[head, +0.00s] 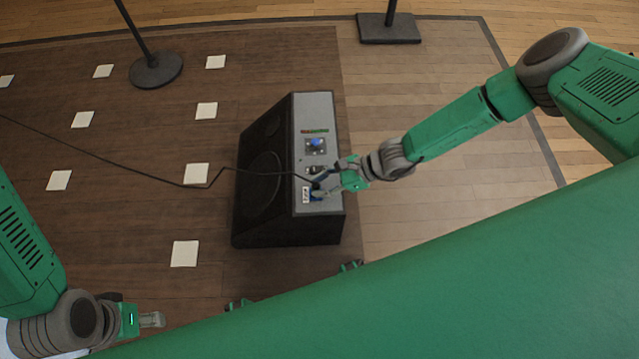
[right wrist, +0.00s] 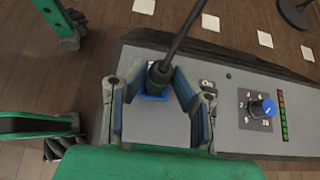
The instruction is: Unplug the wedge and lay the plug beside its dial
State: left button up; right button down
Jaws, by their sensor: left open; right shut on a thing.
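The wedge is a black floor speaker (head: 262,180) with a grey panel (head: 318,112) along its top right. The panel carries a blue dial (head: 315,143), which also shows in the right wrist view (right wrist: 262,107). My right gripper (head: 322,188) is at the panel's lower part. In the right wrist view it is shut on the dark plug (right wrist: 159,75), which stands over a blue socket (right wrist: 153,96). I cannot tell whether the plug is fully seated. My left gripper (head: 152,320) is open and empty at the lower left, far from the wedge.
A black cable (head: 110,161) runs from the plug across the wedge to the left. White squares (head: 196,173) lie on the dark floor. Two stand bases (head: 156,70) (head: 388,28) are at the back. A switch (right wrist: 207,85) and a coloured light strip (right wrist: 282,117) are on the panel.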

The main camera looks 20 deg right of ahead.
jog(key=shift+d, duration=0.2)
jog(key=shift+a+r+p, duration=0.1)
jog(key=shift+r+p, duration=1.8)
jog(key=shift+r, duration=0.35)
